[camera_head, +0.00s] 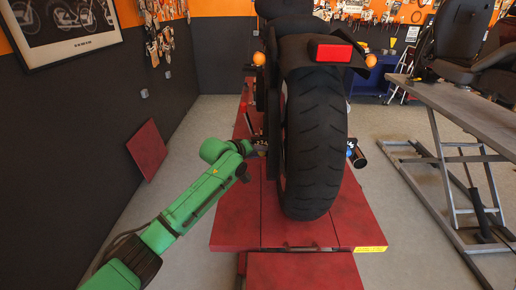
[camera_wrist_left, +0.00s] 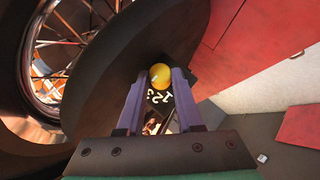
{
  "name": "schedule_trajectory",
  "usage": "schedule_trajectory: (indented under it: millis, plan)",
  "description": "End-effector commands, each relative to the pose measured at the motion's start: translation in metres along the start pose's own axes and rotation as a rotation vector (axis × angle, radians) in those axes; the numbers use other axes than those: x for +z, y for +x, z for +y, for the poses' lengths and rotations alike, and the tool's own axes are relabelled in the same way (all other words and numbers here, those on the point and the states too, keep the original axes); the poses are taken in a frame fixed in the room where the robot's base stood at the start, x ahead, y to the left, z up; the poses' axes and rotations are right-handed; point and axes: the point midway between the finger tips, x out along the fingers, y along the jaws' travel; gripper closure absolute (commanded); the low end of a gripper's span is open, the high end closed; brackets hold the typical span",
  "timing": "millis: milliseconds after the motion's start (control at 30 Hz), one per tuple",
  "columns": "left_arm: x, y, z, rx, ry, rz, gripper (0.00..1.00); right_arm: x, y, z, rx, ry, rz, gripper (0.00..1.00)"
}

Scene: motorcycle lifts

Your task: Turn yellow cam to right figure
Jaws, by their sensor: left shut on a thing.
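The yellow cam (camera_wrist_left: 160,76) is a round yellow piece in the left wrist view, at the far end between my fingertips. Just below it is a black plate with white figures (camera_wrist_left: 160,97), which look tilted from this angle. My left gripper (camera_wrist_left: 158,84) has its two purple fingers close on either side of the cam and is shut on it. In the head view my green left arm reaches to the left side of the motorcycle's rear wheel (camera_head: 314,140); the left gripper (camera_head: 258,146) is small there and the cam cannot be made out. My right gripper is not in view.
The motorcycle stands on a red lift (camera_head: 236,225). The wheel rim and tyre (camera_wrist_left: 45,60) are close beside my left gripper. A grey lift table (camera_head: 470,115) stands at the right.

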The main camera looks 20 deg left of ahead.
Motion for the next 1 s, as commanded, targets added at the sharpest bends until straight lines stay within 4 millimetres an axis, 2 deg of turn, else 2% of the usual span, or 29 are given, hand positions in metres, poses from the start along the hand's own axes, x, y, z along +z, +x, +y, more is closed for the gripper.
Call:
schedule_trajectory:
  millis: [400, 433, 500, 1000]
  plan:
    - [0.0003, 0.0004, -0.0008, -0.007, 0.007, 0.000, 1.00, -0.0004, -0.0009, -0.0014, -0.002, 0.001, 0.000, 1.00]
    - [0.0004, 0.0004, -0.0008, -0.007, 0.006, 0.000, 0.57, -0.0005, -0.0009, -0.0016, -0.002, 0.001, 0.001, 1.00]
    - [0.0004, 0.0004, -0.0007, -0.007, 0.006, -0.001, 0.35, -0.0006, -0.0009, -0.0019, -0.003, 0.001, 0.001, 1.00]
    - [-0.0002, -0.0001, 0.0020, 0.000, 0.005, 0.001, 0.35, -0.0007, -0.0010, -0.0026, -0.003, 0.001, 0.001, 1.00]
